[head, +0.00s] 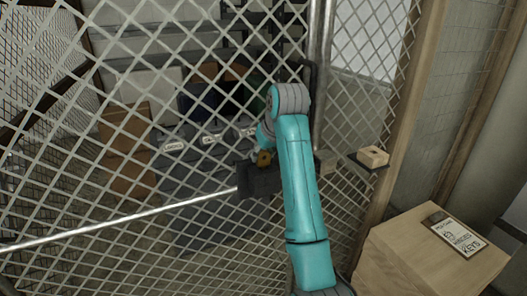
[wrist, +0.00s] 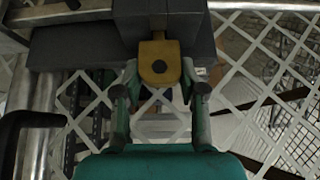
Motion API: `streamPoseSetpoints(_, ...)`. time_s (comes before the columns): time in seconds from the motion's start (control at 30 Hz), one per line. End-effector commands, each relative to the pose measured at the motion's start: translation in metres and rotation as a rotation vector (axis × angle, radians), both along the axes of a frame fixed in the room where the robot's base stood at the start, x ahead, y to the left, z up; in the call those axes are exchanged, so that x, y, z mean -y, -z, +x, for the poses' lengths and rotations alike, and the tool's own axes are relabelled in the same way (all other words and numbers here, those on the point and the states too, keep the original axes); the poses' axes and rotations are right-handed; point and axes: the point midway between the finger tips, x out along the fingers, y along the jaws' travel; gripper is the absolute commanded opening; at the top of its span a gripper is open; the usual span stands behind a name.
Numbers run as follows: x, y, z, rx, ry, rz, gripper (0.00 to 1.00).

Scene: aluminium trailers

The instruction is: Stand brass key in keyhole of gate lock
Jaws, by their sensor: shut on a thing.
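The mesh gate (head: 120,175) fills the left, with a metal bar (head: 120,226) across it. A small wooden block (head: 373,155) sits on a dark shelf right of my arm. A wooden box (head: 420,265) with a keys sign (head: 459,237) stands at the lower right. A black handle (wrist: 25,120) is at left.

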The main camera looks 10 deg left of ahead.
Motion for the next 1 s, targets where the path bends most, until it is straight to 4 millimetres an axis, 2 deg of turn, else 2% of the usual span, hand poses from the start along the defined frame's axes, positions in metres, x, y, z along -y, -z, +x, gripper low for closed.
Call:
streamPoseSetpoints(0.23, 0.000, 0.000, 0.000, 0.000, 0.000, 0.000, 0.04)
streamPoseSetpoints(0.27, 0.000, 0.000, 0.000, 0.000, 0.000, 0.000, 0.46)
streamPoseSetpoints(0.37, 0.000, 0.000, 0.000, 0.000, 0.000, 0.000, 0.70)
streamPoseSetpoints(0.73, 0.001, -0.003, -0.001, 0.000, 0.000, 0.000, 0.70)
streamPoseSetpoints(1.0, 0.012, -0.035, -0.017, 0.003, 0.001, 0.001, 0.70)
